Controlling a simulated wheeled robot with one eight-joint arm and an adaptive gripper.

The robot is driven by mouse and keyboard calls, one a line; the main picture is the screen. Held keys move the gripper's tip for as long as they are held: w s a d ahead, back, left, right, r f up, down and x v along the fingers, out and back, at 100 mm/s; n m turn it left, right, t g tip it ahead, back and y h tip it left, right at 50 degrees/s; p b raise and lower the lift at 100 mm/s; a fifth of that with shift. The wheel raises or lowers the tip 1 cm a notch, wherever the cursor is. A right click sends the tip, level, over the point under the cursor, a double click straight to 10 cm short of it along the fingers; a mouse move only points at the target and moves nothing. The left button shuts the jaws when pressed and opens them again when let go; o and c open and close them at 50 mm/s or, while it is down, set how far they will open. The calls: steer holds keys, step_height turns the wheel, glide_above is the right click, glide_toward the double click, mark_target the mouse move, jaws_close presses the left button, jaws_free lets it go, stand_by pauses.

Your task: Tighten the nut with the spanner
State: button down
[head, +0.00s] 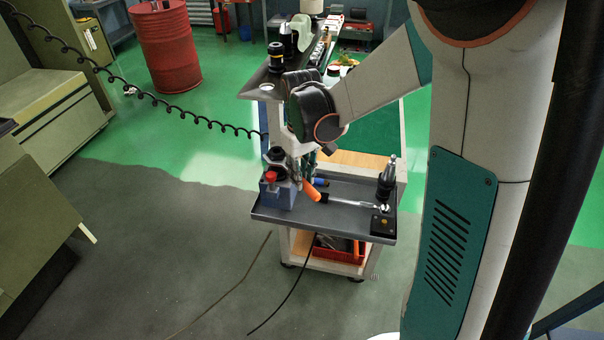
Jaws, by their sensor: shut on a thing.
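The spanner has an orange handle (312,191) and a silver shaft (352,203). It lies nearly level over the grey tray at the near end of the cart. My gripper (308,178) points down at the handle end and is shut on the spanner; the exact grip is small and partly hidden by my wrist. The silver head end reaches right to the foot of a dark tool holder (387,183) with a metal tip, which stands upright. The nut is too small to make out clearly there. I cannot tell whether the spanner's head is seated on it.
A blue-handled item (321,182) is close behind the handle. The cart's upper shelf holds black tool holders (276,58).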

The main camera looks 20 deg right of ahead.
steer(key=shift+a, duration=0.15)
steer(key=shift+a+m, duration=0.5)
steer(key=shift+m, duration=0.1)
steer(key=shift+a, duration=0.1)
steer(key=shift+a+m, duration=0.5)
steer(key=shift+m, duration=0.1)
steer(key=shift+s, duration=0.25)
